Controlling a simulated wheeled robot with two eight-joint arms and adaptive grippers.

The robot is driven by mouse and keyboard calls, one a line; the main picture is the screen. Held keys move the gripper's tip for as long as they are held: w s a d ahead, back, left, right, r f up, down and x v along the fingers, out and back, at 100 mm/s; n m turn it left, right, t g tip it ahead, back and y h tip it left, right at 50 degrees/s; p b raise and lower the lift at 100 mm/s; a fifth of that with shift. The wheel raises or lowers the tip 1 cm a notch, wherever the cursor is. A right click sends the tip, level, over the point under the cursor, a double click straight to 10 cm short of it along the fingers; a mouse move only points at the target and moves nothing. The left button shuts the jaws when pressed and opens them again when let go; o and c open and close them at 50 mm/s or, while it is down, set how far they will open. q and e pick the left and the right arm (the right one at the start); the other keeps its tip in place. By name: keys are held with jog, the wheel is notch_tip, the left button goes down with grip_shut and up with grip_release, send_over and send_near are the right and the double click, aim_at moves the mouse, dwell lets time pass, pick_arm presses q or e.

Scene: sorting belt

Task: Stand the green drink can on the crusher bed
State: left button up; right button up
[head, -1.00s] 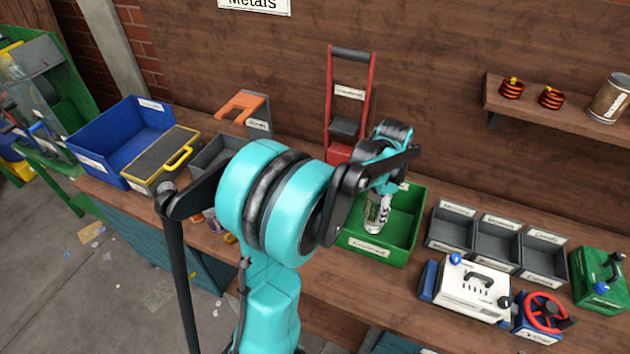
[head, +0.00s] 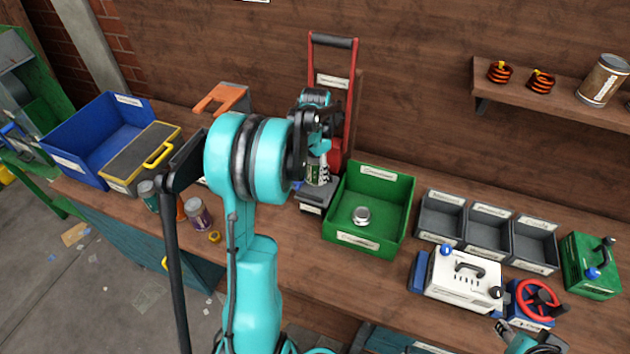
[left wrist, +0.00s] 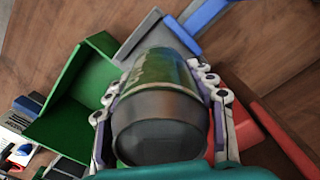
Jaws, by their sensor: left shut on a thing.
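The green drink can (head: 318,174) is held in my left gripper (head: 318,168) and looks about upright, at the front of the red-framed crusher. In the left wrist view the can (left wrist: 162,72) sits between both fingers, its grey metal end towards the camera. The crusher (head: 352,110) has a grey bed (head: 312,205) low in front, under the can. I cannot tell whether the can touches the bed. My right gripper (head: 522,340) shows only partly at the lower right, away from the can; its opening is unclear.
Grey trays (head: 440,240) lie further right. A blue bin (head: 75,168) and several loose cans, one purple (head: 199,214), are left of my arm.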

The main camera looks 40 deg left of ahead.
pick_arm(q)
notch_tip(320, 180, down, 4)
jog(key=shift+f+b, duration=0.1)
jog(key=shift+b, duration=0.65)
jog(key=o, duration=0.8)
jog(key=shift+c, duration=0.2)
